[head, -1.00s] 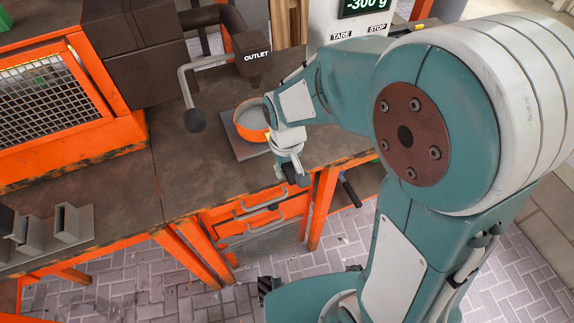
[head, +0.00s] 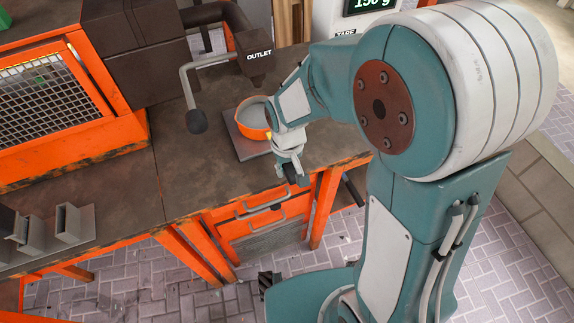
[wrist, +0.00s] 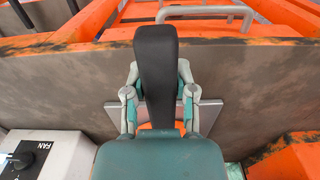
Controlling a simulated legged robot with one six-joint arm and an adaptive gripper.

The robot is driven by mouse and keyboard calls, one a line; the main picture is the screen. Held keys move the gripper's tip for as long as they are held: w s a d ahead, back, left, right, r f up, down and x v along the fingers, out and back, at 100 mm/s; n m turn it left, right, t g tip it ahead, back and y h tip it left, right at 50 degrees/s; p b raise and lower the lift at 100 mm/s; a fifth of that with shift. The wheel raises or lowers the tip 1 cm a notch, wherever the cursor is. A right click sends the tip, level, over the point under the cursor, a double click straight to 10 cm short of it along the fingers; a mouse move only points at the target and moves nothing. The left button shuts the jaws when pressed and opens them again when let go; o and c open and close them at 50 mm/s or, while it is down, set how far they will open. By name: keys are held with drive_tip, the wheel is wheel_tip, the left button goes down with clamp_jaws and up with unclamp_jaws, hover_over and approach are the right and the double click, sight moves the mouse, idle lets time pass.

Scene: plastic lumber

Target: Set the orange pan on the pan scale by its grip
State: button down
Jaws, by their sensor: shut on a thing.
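The orange pan (head: 254,118) has a grey inside and sits level over the dark grey plate of the pan scale (head: 243,148), under the outlet. It appears to rest on the plate, though my arm hides its right side. My gripper (head: 288,160) is shut on the pan's black grip (wrist: 155,60), which points towards the bench's front edge. In the wrist view a sliver of the orange pan (wrist: 158,126) shows below the grip, with the scale plate (wrist: 205,114) beneath. The scale display (head: 371,4) reads 150 g, partly cut off.
The outlet (head: 258,56) and its bent lever (head: 195,120) stand close behind and left of the pan. Grey open blocks (head: 70,222) lie at the bench's left. A fan switch box (wrist: 38,155) is at the wrist view's lower left. The bench's front middle is clear.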

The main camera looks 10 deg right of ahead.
drive_tip(key=shift+c, duration=1.8)
unclamp_jaws()
wheel_tip(320, 180, up, 12)
drive_tip(key=shift+a, duration=0.1)
drive_tip(key=s+d+r+m+t, duration=0.3)
drive_tip(key=s+d+r+t, duration=0.2)
drive_tip(key=s+d+r, duration=0.3)
drive_tip(key=s+d, duration=0.2)
drive_tip(key=s, duration=0.2)
drive_tip(key=shift+d+r+t, duration=0.2)
drive_tip(key=shift+d+t, duration=0.1)
